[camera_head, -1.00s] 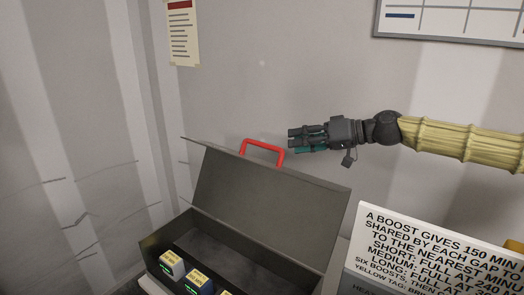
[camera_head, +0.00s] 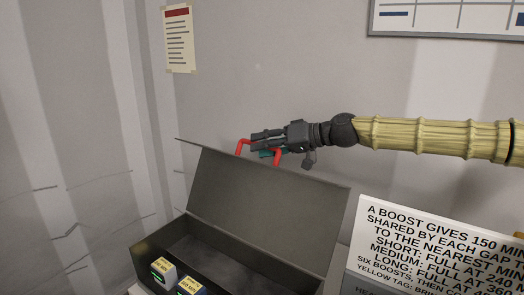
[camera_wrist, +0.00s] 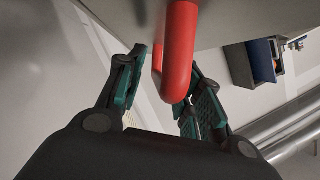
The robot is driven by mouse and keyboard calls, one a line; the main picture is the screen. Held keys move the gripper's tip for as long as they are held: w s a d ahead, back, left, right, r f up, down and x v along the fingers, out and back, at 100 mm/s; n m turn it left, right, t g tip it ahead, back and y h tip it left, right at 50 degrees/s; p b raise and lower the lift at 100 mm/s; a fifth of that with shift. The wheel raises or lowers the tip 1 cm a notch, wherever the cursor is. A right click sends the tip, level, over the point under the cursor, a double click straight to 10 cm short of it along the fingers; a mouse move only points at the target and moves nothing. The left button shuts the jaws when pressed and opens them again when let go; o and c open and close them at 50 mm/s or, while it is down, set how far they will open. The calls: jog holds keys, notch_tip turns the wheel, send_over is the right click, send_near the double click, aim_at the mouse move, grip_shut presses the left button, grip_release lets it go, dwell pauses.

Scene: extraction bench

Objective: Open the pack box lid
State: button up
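The pack box (camera_head: 165,246) is a dark grey metal box at the lower middle of the head view. Its lid (camera_head: 265,205) stands raised, leaning back, and the inside shows. A red handle (camera_head: 277,157) sits on the lid's upper edge; it also shows in the wrist view (camera_wrist: 179,50). My gripper (camera_head: 256,142) is at the handle and hides part of it. In the wrist view my gripper (camera_wrist: 168,92) has its green-padded fingers apart, with the handle's red bar between them. I cannot tell whether either finger touches it.
Labelled blocks, one white (camera_head: 163,269) and one blue (camera_head: 188,287), sit in the box's front. A white text sign (camera_head: 425,245) stands at the right. A wall lies behind, with a paper notice (camera_head: 180,40) and a framed board (camera_head: 450,18).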

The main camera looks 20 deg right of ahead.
jog(key=shift+w+a, duration=0.15)
jog(key=shift+c, duration=0.3)
grip_shut()
jog(key=shift+a, duration=0.15)
